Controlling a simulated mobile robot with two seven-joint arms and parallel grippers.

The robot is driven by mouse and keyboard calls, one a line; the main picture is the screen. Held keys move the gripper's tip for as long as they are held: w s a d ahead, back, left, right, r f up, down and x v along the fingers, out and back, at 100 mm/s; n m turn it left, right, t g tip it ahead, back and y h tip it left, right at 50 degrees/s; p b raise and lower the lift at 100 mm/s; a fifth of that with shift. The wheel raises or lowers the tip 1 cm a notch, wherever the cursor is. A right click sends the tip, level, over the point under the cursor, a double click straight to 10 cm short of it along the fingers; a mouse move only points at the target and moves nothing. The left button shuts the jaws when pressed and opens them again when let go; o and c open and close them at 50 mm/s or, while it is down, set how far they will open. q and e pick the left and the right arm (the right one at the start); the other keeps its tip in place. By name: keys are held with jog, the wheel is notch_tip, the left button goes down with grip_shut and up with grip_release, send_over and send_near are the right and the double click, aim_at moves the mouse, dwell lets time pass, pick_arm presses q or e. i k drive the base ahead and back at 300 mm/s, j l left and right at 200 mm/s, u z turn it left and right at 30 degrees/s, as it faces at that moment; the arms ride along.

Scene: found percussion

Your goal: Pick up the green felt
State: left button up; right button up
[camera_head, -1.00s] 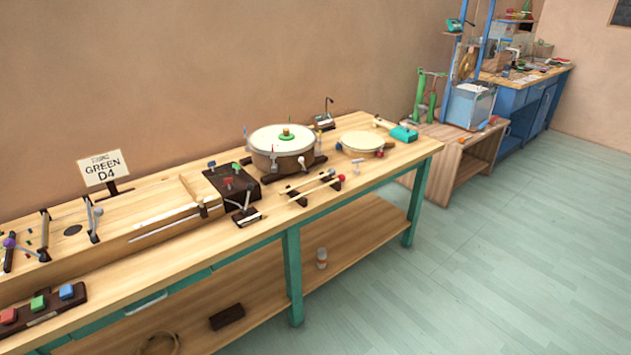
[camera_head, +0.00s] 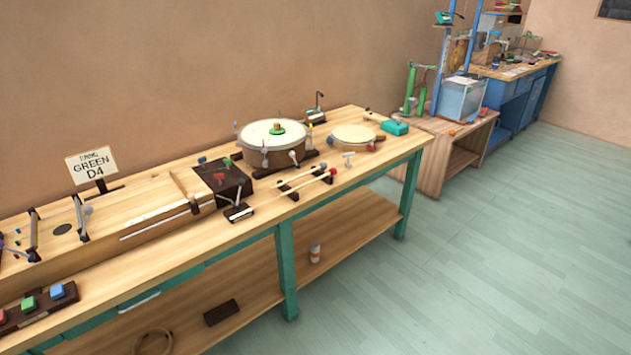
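A green block (camera_head: 29,304), possibly the green felt, sits between a red and a blue block (camera_head: 57,291) in a dark tray (camera_head: 40,314) at the front left of the workbench. Neither of my grippers is in view.
A sign reading "GREEN D4" (camera_head: 92,165) stands at the bench's back. A long wooden box, a dark box (camera_head: 222,182), mallets (camera_head: 305,185) and a smaller drum (camera_head: 352,136) occupy the wooden bench (camera_head: 160,258). Open floor (camera_head: 450,270) lies to the right.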

aim_at(277, 130)
jog(key=i+l+u, duration=0.1)
jog(key=i+l, duration=0.2)
jog(key=i+l+u, duration=0.15)
jog(key=i+l, duration=0.25)
jog(key=i+l+u, duration=0.1)
jog(key=i+l, duration=0.3)
jog(key=i+l+u, duration=0.15)
jog(key=i+l, duration=0.3)
jog(key=i+l+u, duration=0.1)
jog(key=i+l, duration=0.3)
jog(key=i+l+u, duration=0.15)
jog(key=i+l, duration=0.15)
jog(key=l, duration=0.25)
jog(key=i+l+u, duration=0.1)
jog(key=i+l, duration=0.2)
jog(key=l, duration=0.25)
